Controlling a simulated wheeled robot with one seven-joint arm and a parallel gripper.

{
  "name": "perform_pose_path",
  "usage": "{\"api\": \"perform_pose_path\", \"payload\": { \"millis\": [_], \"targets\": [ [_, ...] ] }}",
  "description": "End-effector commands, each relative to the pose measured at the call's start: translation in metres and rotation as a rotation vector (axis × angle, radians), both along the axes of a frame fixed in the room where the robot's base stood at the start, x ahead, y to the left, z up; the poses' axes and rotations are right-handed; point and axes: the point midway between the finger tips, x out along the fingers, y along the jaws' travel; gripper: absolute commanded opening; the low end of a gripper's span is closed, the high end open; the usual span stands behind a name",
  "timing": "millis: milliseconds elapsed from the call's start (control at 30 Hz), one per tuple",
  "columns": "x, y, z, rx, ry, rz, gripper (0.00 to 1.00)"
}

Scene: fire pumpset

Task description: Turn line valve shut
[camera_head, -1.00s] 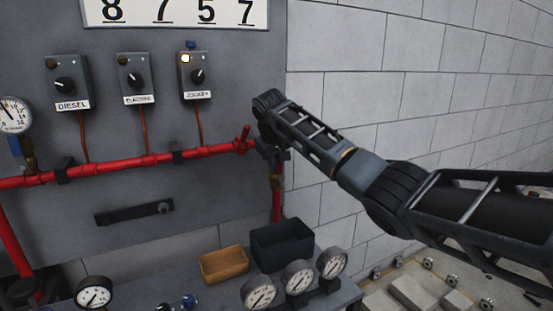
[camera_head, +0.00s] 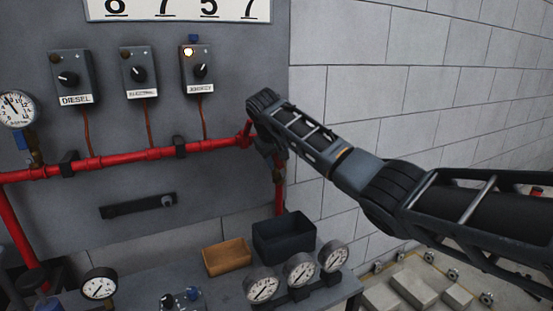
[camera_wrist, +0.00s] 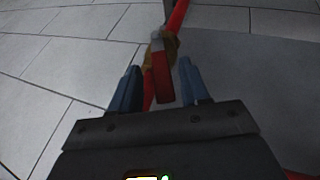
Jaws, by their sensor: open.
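The red pipe (camera_head: 125,157) runs across the grey panel and turns down at its right end. The line valve is mostly hidden behind my arm in the head view. In the wrist view its red lever (camera_wrist: 162,77) lies between my two blue-grey fingers, with a brass-coloured body (camera_wrist: 153,50) behind it. My gripper (camera_wrist: 158,85) is open, with one finger on each side of the lever and visible gaps to it. In the head view my gripper (camera_head: 272,150) is at the pipe's right end, largely hidden by my wrist.
Three switch boxes marked diesel (camera_head: 74,78), electric (camera_head: 139,72) and jockey (camera_head: 197,70) are above the pipe. Below, a bench holds a tan bin (camera_head: 227,257), a black bin (camera_head: 283,236) and several gauges (camera_head: 300,270). A block wall (camera_head: 420,80) stands at right.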

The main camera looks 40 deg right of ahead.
Motion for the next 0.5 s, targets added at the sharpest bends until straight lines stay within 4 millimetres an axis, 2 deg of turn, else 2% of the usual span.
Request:
{"api": "perform_pose_path", "payload": {
  "millis": [167, 500],
  "targets": [
    [-0.001, 0.003, 0.007, -0.001, -0.004, 0.002, 0.46],
    [-0.016, 0.028, 0.051, -0.002, -0.004, 0.002, 0.46]
  ]
}}
